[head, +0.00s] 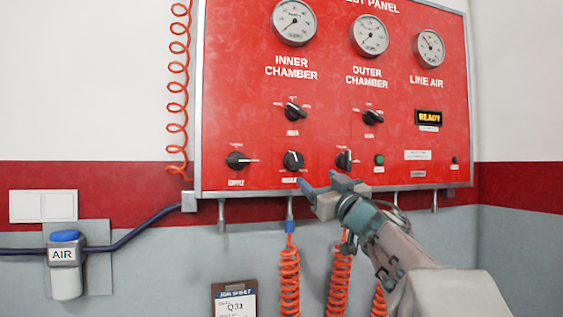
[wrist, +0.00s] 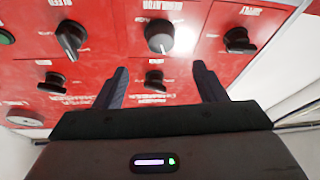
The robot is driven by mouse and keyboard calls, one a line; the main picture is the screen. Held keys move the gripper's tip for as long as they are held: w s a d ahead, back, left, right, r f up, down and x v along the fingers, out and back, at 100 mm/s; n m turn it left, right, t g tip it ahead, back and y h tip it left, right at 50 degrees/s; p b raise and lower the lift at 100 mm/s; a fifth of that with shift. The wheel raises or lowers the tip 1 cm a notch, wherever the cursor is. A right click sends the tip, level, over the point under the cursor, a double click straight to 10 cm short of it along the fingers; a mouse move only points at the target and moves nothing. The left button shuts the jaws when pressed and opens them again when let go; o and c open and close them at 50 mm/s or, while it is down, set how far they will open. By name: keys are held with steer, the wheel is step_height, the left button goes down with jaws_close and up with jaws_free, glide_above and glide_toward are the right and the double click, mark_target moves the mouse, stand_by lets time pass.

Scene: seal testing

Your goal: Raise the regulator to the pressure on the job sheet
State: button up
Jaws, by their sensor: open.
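The round black regulator knob (head: 293,160) is in the bottom row of the red test panel, between the supply knob (head: 236,160) and another switch (head: 344,159). In the wrist view the regulator knob (wrist: 159,36) shows a white mark on its face. My gripper (head: 319,181) is open and empty, low in front of the panel, below and right of the regulator in the head view. In the wrist view its fingers (wrist: 160,68) are spread apart, with the regulator beyond them and nothing between the tips. The job sheet (head: 235,303) hangs below; its lower part is cut off and no pressure is readable.
Three gauges, inner chamber (head: 295,22), outer chamber (head: 369,35) and line air (head: 429,49), sit at the top. A lit display (head: 429,118) reads READY. Orange coiled hoses (head: 289,280) hang under the panel. An AIR unit (head: 65,265) is at the left.

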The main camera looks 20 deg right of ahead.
mark_target(298, 162)
steer(key=p+x, duration=0.3)
steer(key=x, duration=0.8)
steer(key=shift+w, duration=0.1)
steer(key=shift+c, duration=0.4)
steer(key=c, duration=0.9)
